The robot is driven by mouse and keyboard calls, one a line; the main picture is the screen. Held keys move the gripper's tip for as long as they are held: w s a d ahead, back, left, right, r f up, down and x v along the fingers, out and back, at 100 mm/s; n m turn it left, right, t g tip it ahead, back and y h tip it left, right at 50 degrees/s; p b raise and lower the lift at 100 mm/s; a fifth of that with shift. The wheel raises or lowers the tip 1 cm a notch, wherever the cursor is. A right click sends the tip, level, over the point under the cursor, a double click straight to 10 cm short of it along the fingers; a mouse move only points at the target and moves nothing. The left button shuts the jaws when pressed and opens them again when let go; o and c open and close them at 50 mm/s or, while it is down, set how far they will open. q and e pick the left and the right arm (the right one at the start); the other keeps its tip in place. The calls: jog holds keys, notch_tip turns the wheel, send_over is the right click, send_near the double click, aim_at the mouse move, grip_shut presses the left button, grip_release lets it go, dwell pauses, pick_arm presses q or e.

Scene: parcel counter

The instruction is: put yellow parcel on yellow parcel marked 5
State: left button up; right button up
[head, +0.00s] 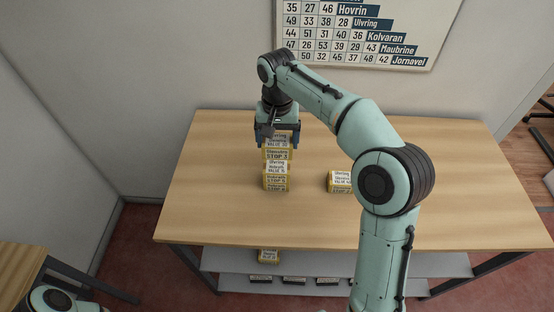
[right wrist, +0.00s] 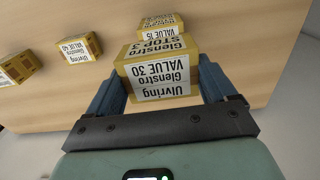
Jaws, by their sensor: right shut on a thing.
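My right gripper (head: 277,138) points down and is shut on a yellow parcel (head: 277,152) with white labels; in the right wrist view that parcel (right wrist: 160,75) reads VALUE 30 and STOP 3. Another yellow parcel (head: 276,180) stands directly below it in the head view and reads VALUE 15; its stop digit is too small to be sure. It also shows just beyond the held one in the right wrist view (right wrist: 163,27). I cannot tell whether the two touch. My left gripper is out of view.
A yellow parcel (head: 339,182) lies to the right, partly behind my right arm. The right wrist view shows one more yellow parcel (right wrist: 18,68) at its left edge. The table (head: 215,205) is clear on the left. A lower shelf (head: 225,262) holds a yellow parcel (head: 268,256).

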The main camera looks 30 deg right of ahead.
aim_at(277, 138)
jog(key=f, duration=0.3)
jog(key=shift+w, duration=0.3)
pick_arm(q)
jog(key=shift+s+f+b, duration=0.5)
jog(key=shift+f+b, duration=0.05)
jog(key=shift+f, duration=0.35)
pick_arm(e)
jog(key=shift+f, duration=2.05)
jog(key=shift+f, duration=0.1)
jog(key=o, duration=1)
jog(key=shift+f, duration=0.1)
jog(key=shift+c, duration=0.2)
notch_tip(277, 138, up, 11)
jog(key=shift+w+r+p, duration=0.1)
jog(key=shift+p, duration=1.15)
jog(key=shift+r, duration=0.6)
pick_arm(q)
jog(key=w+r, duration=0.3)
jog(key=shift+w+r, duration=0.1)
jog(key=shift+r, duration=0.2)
